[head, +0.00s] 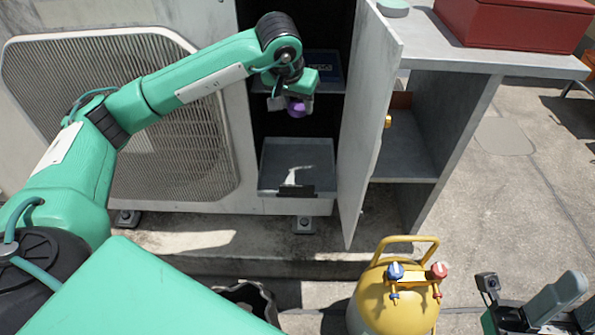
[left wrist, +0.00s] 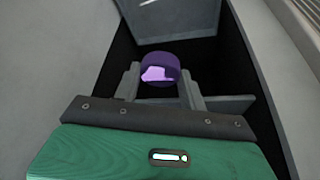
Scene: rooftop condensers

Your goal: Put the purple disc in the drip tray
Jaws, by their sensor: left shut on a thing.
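The purple disc (head: 297,109) is between the fingers of my left gripper (head: 291,103), which is shut on it in front of the open cabinet bay. In the left wrist view the disc (left wrist: 160,69) shows at the fingertips (left wrist: 161,82). The drip tray (head: 298,154) appears to be the grey tray low in the bay, below the disc and apart from it. A dark handle-like piece and a bright patch show at its front. My right gripper (head: 565,300) is at the bottom right corner, partly cut off, away from the cabinet; its jaw opening is unclear.
An open door (head: 367,110) stands right of the bay. A shelf with a dark blue item (head: 322,68) is above the tray. A fan grille (head: 160,150) is at left, a yellow cylinder (head: 395,300) in front, and a red box (head: 512,22) on the right top.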

